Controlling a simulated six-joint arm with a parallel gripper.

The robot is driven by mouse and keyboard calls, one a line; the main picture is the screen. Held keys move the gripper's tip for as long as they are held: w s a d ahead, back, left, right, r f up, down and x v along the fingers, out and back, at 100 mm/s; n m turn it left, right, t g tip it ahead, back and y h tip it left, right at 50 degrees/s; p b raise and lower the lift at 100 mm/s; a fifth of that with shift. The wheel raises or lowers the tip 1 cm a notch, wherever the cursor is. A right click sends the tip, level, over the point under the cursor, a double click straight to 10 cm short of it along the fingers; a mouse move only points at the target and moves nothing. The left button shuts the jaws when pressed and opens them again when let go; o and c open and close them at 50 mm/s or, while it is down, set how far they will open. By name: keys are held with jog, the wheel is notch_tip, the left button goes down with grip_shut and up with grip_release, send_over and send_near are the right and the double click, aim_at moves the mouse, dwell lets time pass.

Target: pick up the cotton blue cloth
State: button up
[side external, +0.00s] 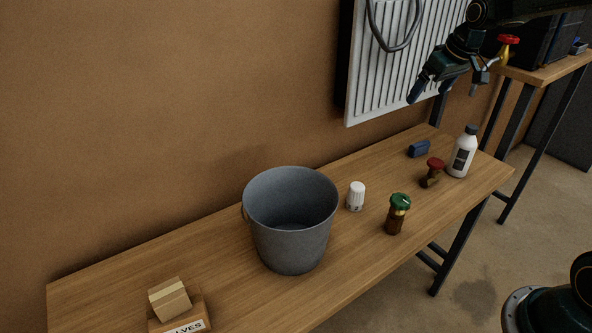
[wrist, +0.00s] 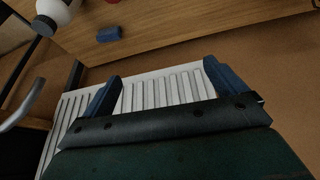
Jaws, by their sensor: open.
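A small folded blue cloth (side external: 419,149) lies on the wooden workbench toward its back right. In the wrist view the blue cloth (wrist: 109,34) sits on the bench top near the upper left, beyond the fingers. My gripper (side external: 444,95) is above the right end of the bench, in front of the radiator, higher than the cloth and apart from it. In the wrist view its two blue fingers (wrist: 160,82) are spread wide with nothing between them.
A white bottle (side external: 462,152) and a red-handled valve (side external: 431,172) stand near the cloth. A green-capped valve (side external: 397,213), a white thermostatic knob (side external: 356,196), a grey bucket (side external: 290,245) and cardboard boxes (side external: 172,300) are on the bench (side external: 250,310). A white radiator (side external: 385,75) hangs behind.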

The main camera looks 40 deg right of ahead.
jog(key=w+d+f, duration=0.4)
jog(key=d+f, duration=0.3)
jog(key=d, duration=0.2)
send_near(421, 143)
jog(key=r, duration=0.1)
jog(key=shift+s+r+m, duration=0.15)
jog(key=shift+s+m, duration=0.2)
jog(key=shift+m, duration=0.05)
jog(key=shift+x, duration=3.4)
jog(key=shift+x, duration=2.6)
jog(key=shift+a, duration=0.1)
jog(key=shift+c, duration=0.5)
jog(key=c, duration=1)
